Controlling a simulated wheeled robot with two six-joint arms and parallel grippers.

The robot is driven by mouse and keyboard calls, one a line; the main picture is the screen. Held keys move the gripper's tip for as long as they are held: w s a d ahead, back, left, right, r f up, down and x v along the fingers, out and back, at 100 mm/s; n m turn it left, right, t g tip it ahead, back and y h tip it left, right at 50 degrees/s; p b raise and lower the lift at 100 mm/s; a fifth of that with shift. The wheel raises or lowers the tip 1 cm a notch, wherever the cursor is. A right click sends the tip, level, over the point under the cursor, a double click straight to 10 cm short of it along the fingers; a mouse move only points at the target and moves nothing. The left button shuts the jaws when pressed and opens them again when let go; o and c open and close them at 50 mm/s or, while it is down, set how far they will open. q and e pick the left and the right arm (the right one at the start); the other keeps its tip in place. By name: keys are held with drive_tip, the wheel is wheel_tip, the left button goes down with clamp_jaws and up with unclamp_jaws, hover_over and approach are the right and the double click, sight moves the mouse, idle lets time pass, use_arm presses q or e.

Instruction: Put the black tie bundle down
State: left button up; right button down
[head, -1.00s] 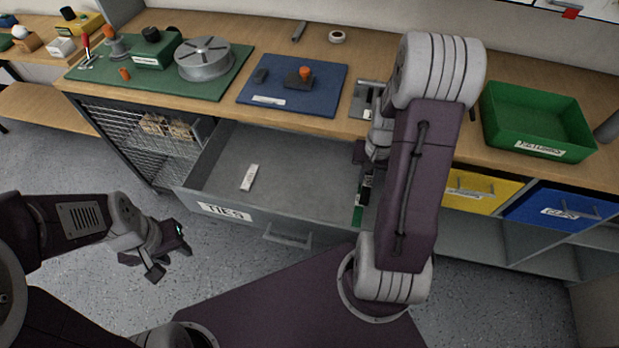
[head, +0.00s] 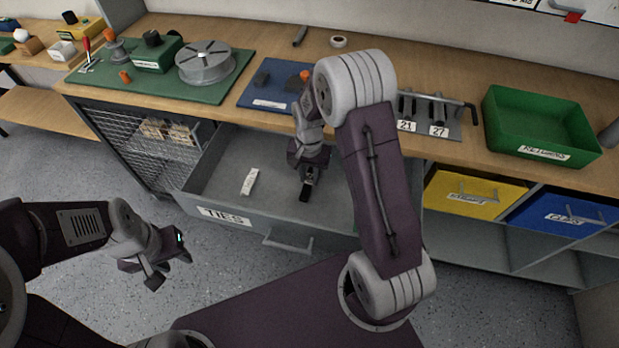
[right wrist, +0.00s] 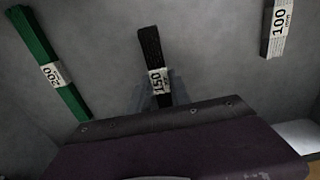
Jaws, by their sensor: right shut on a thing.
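The black tie bundle (head: 305,193), with a white label reading 150, is in my right gripper (head: 308,177), which is shut on it inside the open drawer. In the right wrist view the black bundle (right wrist: 150,50) sticks out past the fingers. I cannot tell whether it touches the drawer floor. The drawer (head: 235,213) is labelled TIES. A white bundle (head: 250,181) marked 100 lies to the left in it. A green bundle (right wrist: 48,62) marked 200 shows in the right wrist view; my right arm hides it in the head view. My left gripper (head: 168,258) is open and empty, outside the drawer.
The bench top (head: 400,80) above the drawer carries a blue board (head: 262,97), a green board (head: 120,82) and a green returns bin (head: 540,125). Yellow (head: 470,195) and blue (head: 560,210) bins sit to the right. Drawer floor is free between the white and black bundles.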

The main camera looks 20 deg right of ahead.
sight(309, 179)
drive_tip(key=shift+w+d+f, duration=0.1)
drive_tip(key=shift+f, duration=0.35)
drive_tip(key=c, duration=1.2)
unclamp_jaws()
drive_tip(key=shift+f, duration=0.1)
wheel_tip(309, 179, up, 12)
drive_tip(key=p, duration=0.3)
drive_tip(key=s+a+f+n+t, duration=0.1)
drive_tip(key=s+n, duration=0.6)
drive_tip(key=s, duration=0.7)
drive_tip(key=shift+a, duration=0.9)
